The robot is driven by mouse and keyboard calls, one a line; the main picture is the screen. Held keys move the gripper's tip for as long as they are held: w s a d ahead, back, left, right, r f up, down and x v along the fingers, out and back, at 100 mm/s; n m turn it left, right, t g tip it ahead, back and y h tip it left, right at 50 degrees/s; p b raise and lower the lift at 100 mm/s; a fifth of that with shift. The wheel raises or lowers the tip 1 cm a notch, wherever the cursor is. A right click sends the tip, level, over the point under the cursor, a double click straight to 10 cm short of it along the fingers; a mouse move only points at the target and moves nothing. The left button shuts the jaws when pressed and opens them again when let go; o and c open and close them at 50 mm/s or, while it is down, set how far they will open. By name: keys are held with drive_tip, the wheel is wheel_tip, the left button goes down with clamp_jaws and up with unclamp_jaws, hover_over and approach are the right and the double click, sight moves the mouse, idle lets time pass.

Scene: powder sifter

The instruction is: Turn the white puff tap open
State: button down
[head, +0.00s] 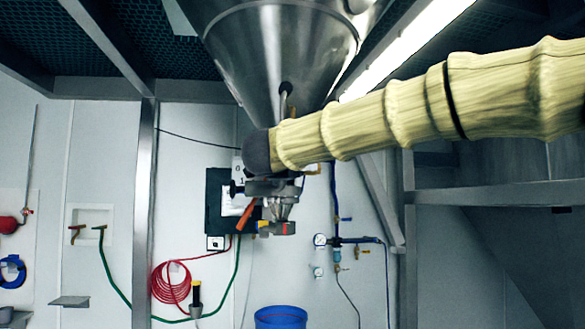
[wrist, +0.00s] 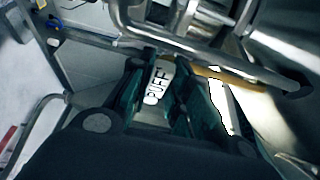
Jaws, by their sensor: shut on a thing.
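The steel hopper cone (head: 285,60) is just above and behind my gripper. Metal pipes (wrist: 180,40) run close in the wrist view. A blue bucket (head: 280,318) stands below. A red hose coil (head: 171,283) hangs on the wall at left.

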drive_tip(key=c, duration=1.3)
unclamp_jaws()
drive_tip(key=v, duration=1.2)
